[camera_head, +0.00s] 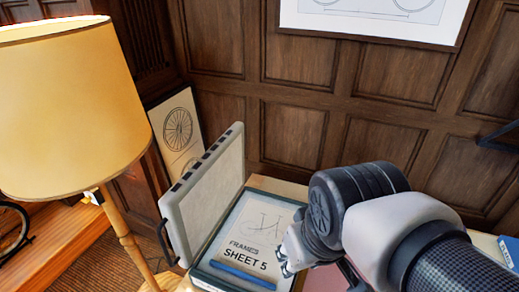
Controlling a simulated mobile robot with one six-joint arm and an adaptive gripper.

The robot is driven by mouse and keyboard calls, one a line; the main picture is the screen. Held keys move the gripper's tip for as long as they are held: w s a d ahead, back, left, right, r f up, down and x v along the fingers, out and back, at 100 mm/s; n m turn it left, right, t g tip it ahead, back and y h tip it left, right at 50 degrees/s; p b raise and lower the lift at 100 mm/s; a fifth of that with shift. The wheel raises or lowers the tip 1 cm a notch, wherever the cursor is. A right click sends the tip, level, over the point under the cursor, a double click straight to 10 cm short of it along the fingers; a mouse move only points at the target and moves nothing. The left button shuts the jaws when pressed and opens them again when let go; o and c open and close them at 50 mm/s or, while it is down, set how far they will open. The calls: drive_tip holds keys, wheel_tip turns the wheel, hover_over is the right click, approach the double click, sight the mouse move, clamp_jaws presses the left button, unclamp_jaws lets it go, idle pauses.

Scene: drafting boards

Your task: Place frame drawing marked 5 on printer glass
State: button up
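A white sheet marked "FRAMES SHEET 5" (258,246), with a bicycle frame drawing and a blue bar along its near edge, lies face up inside the dark-edged bed of the printer (208,277). The sheet covers most of the bed, so the glass beneath it is hidden. The printer's pale lid (212,192) stands open on the left, tilted up. My gripper (287,258) is just right of the sheet, close to its right edge. Only part of it shows beside my wrist, and its opening and any contact with the sheet cannot be made out.
A lit lamp (70,105) with a wooden stand is close on the left. A framed wheel drawing (176,135) leans behind the lid. Panelled wall (290,135) closes off the back. A reddish flat item (325,279) lies right of the printer, partly behind my arm.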

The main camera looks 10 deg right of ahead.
drive_tip(key=shift+m+t, duration=0.3)
drive_tip(key=shift+m, duration=0.5)
drive_tip(key=s, duration=0.4)
drive_tip(key=shift+s+d+r, duration=0.1)
drive_tip(key=shift+d, duration=0.25)
wheel_tip(320, 180, down, 7)
drive_tip(key=b, duration=0.7)
